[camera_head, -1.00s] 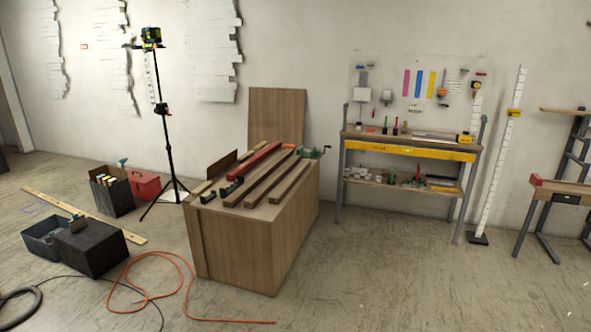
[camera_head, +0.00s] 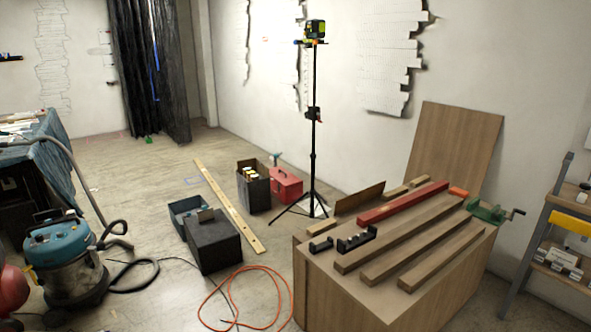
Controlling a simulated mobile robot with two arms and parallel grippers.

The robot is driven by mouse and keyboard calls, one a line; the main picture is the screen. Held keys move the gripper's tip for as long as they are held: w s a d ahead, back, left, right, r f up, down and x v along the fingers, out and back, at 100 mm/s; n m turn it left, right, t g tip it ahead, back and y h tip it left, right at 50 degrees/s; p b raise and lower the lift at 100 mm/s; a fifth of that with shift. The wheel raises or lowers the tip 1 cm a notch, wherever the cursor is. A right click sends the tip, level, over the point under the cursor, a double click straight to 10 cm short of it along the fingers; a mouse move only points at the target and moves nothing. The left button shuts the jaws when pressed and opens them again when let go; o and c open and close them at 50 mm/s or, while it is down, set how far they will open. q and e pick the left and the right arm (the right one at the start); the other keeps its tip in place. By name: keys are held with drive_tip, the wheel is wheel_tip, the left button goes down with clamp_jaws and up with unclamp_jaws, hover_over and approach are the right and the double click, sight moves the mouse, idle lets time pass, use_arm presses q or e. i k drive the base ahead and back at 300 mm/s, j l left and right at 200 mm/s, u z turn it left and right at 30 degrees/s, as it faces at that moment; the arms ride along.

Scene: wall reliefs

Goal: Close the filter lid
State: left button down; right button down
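No part is clearly recognisable as a filter lid. A shop vacuum (camera_head: 68,262) with a blue top and a metal drum stands on the floor at the left; a lid on it cannot be made out as open or shut. A dark open box (camera_head: 254,187) with yellow and white items inside stands on the floor near the middle. A black box (camera_head: 212,243) stands in front of it, beside a grey-blue bin (camera_head: 183,211). Neither of my grippers shows in the head view.
A wooden workbench (camera_head: 345,295) with beams and a red bar fills the right. A tripod (camera_head: 314,130) with a laser level stands behind it. A red toolbox (camera_head: 286,187), an orange cord (camera_head: 243,327) and a hose lie on the floor.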

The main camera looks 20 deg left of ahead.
sight(57, 213)
drive_tip(key=i+j+u, duration=0.3)
drive_tip(key=u, duration=0.15)
drive_tip(key=i+j+u, duration=0.1)
drive_tip(key=i+u, duration=0.75)
drive_tip(key=i+l+u, duration=0.2)
drive_tip(key=i+u, duration=0.25)
